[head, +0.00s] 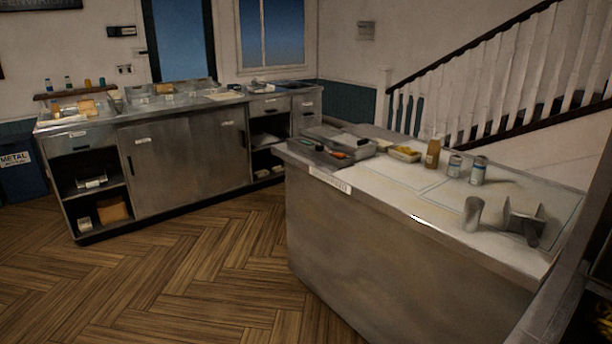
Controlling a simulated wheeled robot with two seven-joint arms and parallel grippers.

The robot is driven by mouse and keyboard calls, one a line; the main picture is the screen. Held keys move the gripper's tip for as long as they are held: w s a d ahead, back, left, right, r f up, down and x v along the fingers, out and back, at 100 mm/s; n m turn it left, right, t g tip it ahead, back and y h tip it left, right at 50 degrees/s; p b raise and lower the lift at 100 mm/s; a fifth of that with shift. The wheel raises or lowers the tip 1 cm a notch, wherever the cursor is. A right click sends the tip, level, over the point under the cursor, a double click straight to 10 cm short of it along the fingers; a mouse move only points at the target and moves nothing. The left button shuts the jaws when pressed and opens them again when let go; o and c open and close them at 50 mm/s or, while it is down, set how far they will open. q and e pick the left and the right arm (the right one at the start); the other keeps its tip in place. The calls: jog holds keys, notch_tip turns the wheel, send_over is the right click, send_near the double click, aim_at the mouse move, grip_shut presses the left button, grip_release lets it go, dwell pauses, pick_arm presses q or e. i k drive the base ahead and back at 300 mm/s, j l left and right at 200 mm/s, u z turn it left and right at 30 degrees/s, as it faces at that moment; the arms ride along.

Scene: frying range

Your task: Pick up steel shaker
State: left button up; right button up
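A plain grey metal cup-shaped vessel (473,214), which looks like the steel shaker, stands on the near right part of the steel-sided counter (400,255). It appears upright and wider at the top. Two small pale cylindrical containers with labels, one (455,166) and a slightly taller one (478,171), stand behind it; I cannot tell whether either is also a shaker. Neither of my grippers is in view.
A dark metal object with flat plates (523,220) stands just right of the cup. A brown bottle (433,153), a yellow-filled tray (405,154) and a grey tray (325,150) sit farther back. Open wooden floor (190,270) lies left of the counter.

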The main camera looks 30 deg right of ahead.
aim_at(470, 218)
jog(key=i+z, duration=0.25)
jog(key=i, duration=0.4)
jog(key=i+j+z, duration=0.2)
jog(key=i, duration=0.45)
jog(key=i+z, duration=0.3)
jog(key=z, duration=0.2)
jog(key=i+z, duration=0.3)
jog(key=z, duration=0.2)
jog(key=i+j+z, duration=0.25)
jog(key=z, duration=0.25)
jog(key=i+j+z, duration=0.15)
jog(key=i+z, duration=0.2)
jog(key=i+j+z, duration=0.5)
jog(key=z, duration=0.2)
